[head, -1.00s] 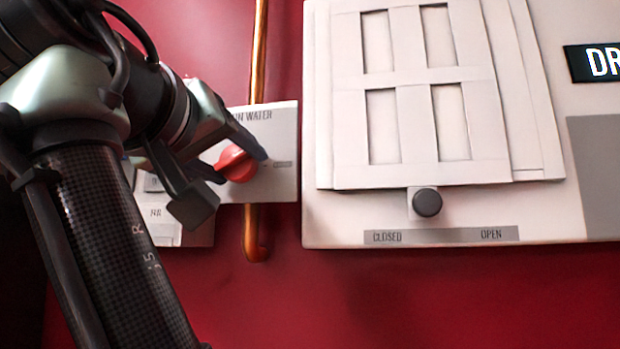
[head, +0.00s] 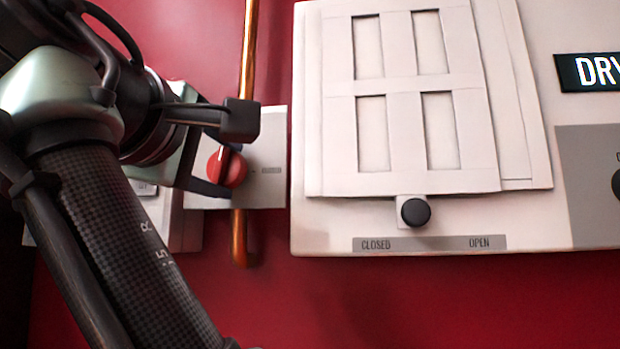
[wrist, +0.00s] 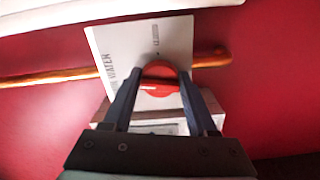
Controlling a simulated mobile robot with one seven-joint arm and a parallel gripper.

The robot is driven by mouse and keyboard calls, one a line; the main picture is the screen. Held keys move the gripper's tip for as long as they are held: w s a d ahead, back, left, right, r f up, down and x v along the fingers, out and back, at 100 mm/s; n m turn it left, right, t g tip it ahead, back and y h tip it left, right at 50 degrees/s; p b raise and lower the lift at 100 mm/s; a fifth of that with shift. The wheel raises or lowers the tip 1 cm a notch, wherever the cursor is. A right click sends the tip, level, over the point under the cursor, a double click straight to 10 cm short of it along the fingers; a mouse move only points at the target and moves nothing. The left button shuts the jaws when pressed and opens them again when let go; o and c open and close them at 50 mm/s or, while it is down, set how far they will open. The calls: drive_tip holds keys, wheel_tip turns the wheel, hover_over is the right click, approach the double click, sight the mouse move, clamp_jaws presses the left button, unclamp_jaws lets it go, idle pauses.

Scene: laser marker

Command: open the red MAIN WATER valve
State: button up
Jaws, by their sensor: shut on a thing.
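The red MAIN WATER valve knob (head: 233,170) sits on a pale plate (head: 268,188) left of centre in the head view. My gripper (head: 222,168) is shut on the knob, with one finger above it and one below. The raised bar of the knob stands nearly upright in this view. In the wrist view the knob (wrist: 158,70) lies between the two fingertips, and the plate (wrist: 115,45) shows part of its WATER lettering. In the head view my gripper hides the lettering and the left part of the plate.
A copper pipe (head: 247,60) runs vertically behind the plate. A large white panel (head: 320,225) with a sliding door, a black knob (head: 415,212) and CLOSED and OPEN marks is to the right. The red wall below is clear.

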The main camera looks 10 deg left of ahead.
drive_tip(key=shift+r+n, duration=0.15)
drive_tip(key=shift+n, duration=0.95)
drive_tip(key=o, duration=1.4)
drive_tip(key=shift+c, duration=0.2)
